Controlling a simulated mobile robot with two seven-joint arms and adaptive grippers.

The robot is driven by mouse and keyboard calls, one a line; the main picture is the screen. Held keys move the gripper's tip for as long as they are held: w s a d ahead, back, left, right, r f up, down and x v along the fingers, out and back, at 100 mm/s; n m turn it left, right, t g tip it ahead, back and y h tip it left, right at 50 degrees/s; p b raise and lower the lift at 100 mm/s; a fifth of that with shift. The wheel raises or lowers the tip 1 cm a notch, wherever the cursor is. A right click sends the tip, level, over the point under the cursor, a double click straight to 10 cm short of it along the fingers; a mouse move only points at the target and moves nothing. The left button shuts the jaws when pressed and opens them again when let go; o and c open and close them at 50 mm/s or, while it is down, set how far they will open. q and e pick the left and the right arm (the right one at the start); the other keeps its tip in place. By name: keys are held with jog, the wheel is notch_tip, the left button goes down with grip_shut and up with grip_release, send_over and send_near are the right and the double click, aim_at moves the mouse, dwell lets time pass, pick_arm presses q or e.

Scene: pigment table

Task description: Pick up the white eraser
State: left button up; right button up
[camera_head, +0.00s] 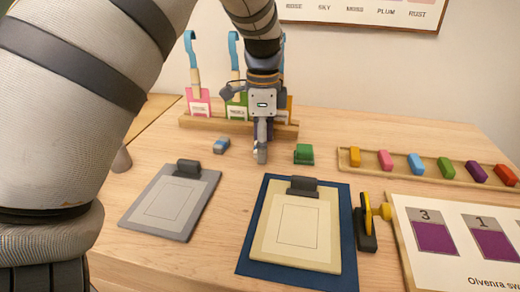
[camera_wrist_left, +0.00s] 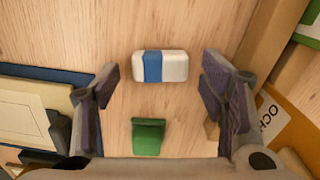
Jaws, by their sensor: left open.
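The white eraser with a blue band lies on the wooden table. In the head view the eraser (camera_head: 221,146) is left of my left gripper (camera_head: 261,150). In the wrist view the eraser (camera_wrist_left: 160,66) lies flat, ahead of and between the spread fingers of my left gripper (camera_wrist_left: 160,88). The gripper points down above the table, open and empty, and does not touch the eraser. My right gripper is not in view.
A green block (camera_head: 304,154) stands right of the gripper; it also shows in the wrist view (camera_wrist_left: 148,136). A wooden rack (camera_head: 190,122) with coloured tags is behind. Grey (camera_head: 150,222) and cream (camera_head: 270,250) clipboards lie in front. A tray (camera_head: 345,164) of coloured blocks is at right.

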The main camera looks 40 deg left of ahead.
pick_arm(q)
jog(key=c, duration=1.1)
jog(key=shift+r, duration=0.1)
jog(key=shift+r, duration=0.3)
jog(key=r, duration=0.3)
jog(key=shift+d+r, duration=0.35)
jog(key=shift+d, duration=0.05)
jog(key=s+d+r, duration=0.1)
jog(key=d+r, duration=0.1)
jog(key=d, duration=0.2)
jog(key=s+d+r, duration=0.2)
jog(key=d+r, duration=0.1)
jog(key=d, duration=0.1)
jog(key=s+d+r+p, duration=0.1)
jog(key=d+r, duration=0.2)
jog(key=d, duration=0.1)
jog(key=shift+s+d+r, duration=0.2)
jog(key=shift+s+r, duration=0.05)
jog(key=shift+s, duration=0.1)
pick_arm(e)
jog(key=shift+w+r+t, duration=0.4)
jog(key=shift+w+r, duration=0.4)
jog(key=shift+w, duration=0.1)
